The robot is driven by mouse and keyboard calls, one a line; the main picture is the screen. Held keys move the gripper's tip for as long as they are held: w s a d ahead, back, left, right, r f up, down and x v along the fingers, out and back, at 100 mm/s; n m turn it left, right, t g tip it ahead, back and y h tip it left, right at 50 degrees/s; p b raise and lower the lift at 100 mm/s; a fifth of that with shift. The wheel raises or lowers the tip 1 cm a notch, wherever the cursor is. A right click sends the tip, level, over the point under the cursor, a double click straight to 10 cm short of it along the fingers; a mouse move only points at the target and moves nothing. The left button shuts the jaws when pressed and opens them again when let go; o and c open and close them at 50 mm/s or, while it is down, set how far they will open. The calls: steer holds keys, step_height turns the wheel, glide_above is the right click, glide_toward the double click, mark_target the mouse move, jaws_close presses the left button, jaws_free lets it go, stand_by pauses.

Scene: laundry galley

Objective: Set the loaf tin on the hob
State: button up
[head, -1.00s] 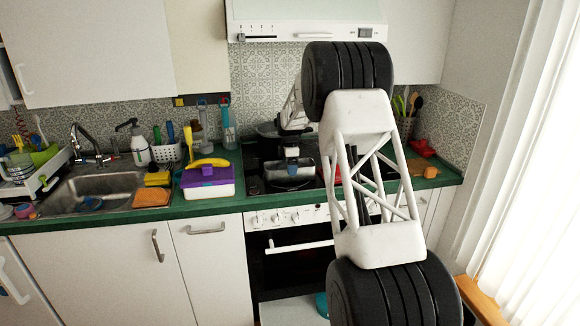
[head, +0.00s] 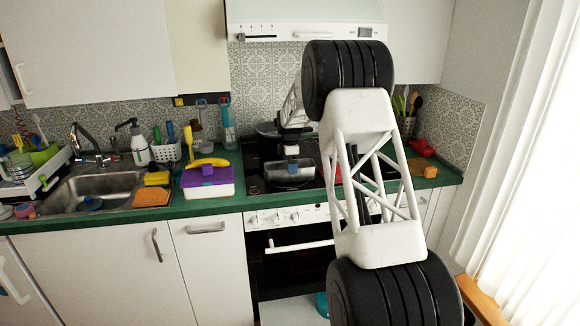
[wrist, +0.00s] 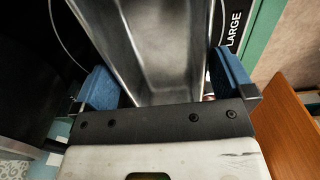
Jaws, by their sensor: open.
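The loaf tin (head: 312,175) is a grey metal tin at the front of the black hob (head: 254,170), left of my arm in the head view. In the wrist view the tin (wrist: 150,45) lies lengthwise between my two blue finger pads. My gripper (head: 292,166) is over the tin in the head view; in the wrist view my gripper (wrist: 163,85) is open, with one finger at each side of the tin. The tin's underside is hidden, so its contact with the hob cannot be made out.
A dark pot (head: 268,129) stands at the back of the hob. A wooden board (head: 390,188) and a red item (head: 423,147) are to the right. The range hood (head: 305,22) hangs above.

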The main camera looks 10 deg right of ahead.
step_height(320, 180, up, 11)
steer(key=shift+r, duration=0.15)
stand_by(0.4)
stand_by(0.7)
steer(key=s+a+r+m, duration=0.1)
steer(key=s+r+m, duration=0.3)
steer(key=s, duration=0.8)
steer(key=s+a+r+m+t, duration=0.1)
steer(key=s+r+m, duration=0.1)
steer(key=s+r, duration=0.65)
steer(key=s+r+m, duration=0.2)
steer(key=s+m, duration=0.1)
steer(key=s, duration=1.1)
steer(key=s+f+m, duration=0.3)
steer(key=s, duration=0.9)
steer(key=s+a+f+m+t, duration=0.1)
steer(key=s+f+m, duration=0.2)
steer(key=s, duration=1)
steer(key=s+f+m, duration=0.3)
steer(key=s, duration=1)
steer(key=shift+s+a+f+t, duration=0.25)
steer(key=shift+a+f+t, duration=0.05)
steer(key=shift+a, duration=0.05)
